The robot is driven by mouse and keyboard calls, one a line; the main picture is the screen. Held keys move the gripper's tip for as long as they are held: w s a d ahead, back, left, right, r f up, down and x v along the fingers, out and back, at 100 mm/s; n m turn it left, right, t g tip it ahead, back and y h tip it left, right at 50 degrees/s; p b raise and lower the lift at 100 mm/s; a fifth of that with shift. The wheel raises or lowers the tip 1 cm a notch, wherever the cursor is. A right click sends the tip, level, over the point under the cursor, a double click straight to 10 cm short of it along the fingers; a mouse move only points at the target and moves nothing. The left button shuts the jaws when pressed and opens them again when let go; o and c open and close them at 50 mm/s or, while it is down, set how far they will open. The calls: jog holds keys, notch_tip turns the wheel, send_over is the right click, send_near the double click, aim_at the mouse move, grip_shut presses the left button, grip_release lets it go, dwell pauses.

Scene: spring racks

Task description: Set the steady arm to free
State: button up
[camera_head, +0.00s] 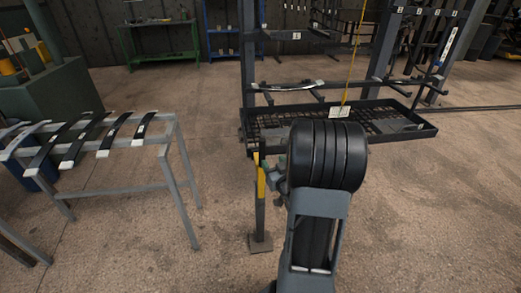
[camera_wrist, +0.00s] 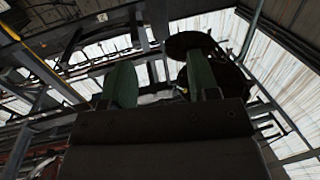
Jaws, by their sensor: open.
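I cannot tell for sure which part is the steady arm. A yellow upright piece (camera_head: 261,178), possibly its lever, stands at the front left corner of the black mesh tray (camera_head: 400,125), above a post with a foot plate. My gripper shows only in part in the head view, just right of the yellow piece and partly hidden by my black arm link; contact is unclear. In the wrist view my gripper (camera_wrist: 161,85) has its two green fingers apart, with nothing clearly held between them. A dark round disc (camera_wrist: 190,45) is behind the right finger.
A grey stand (camera_head: 170,150) with several dark curved leaf springs is at the left. One spring (camera_head: 290,86) lies on the rack's arms above the tray. A yellow cord (camera_head: 355,50) hangs to a pale tag (camera_head: 339,113). The floor between stand and rack is clear.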

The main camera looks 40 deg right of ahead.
aim_at(261, 142)
jog(key=x, duration=1.3)
jog(key=shift+w+d, duration=0.1)
jog(key=shift+w, duration=0.15)
grip_shut()
